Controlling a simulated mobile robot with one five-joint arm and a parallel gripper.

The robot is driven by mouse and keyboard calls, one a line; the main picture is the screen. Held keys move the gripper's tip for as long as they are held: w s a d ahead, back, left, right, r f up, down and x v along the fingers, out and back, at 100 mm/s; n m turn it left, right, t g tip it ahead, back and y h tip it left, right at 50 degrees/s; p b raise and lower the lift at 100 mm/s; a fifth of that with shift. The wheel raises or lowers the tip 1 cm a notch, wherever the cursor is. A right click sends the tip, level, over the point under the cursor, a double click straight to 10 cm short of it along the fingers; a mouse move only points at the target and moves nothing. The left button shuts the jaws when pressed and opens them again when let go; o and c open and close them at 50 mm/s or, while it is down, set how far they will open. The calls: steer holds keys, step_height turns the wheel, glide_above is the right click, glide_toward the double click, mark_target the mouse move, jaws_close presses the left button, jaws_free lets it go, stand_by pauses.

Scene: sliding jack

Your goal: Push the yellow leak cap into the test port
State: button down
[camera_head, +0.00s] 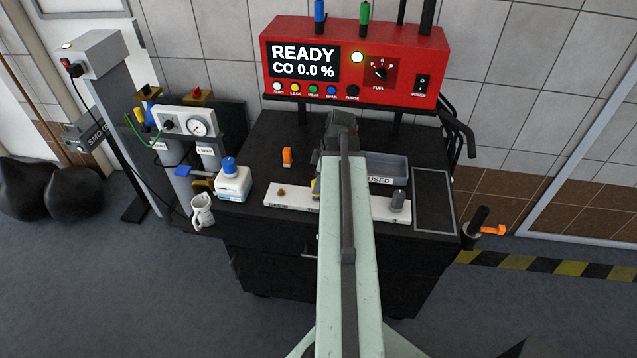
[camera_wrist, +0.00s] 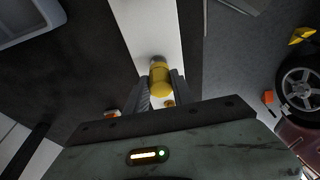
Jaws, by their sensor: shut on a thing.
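The yellow leak cap (camera_wrist: 160,80) is a short yellow cylinder between the two fingers of my gripper (camera_wrist: 162,88) in the wrist view. The fingers are shut on its sides. A grey, metal-looking end shows just beyond the cap; I cannot tell whether it is part of the cap. The cap is over or on the white strip (camera_wrist: 150,25). I cannot make out the test port for certain.
The white strip (camera_head: 290,204) lies along the black cart's front, with a brass fitting (camera_head: 281,192) at left and a grey cylinder (camera_head: 398,200) at right. A grey tray (camera_head: 388,168) stands behind. A white bottle (camera_head: 232,184) and mug (camera_head: 202,211) stand left. The red analyzer (camera_head: 430,70) reads READY.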

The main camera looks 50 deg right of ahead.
steer(key=shift+s+b+x, duration=0.2)
steer(key=shift+b+x, duration=0.8)
steer(key=shift+b, duration=0.05)
stand_by(0.5)
steer(key=c, duration=1)
jaws_free()
steer(key=shift+d, duration=0.1)
steer(key=p+v, duration=0.7)
steer(key=v, duration=0.1)
steer(key=shift+p, duration=0.4)
steer(key=shift+f, duration=0.1)
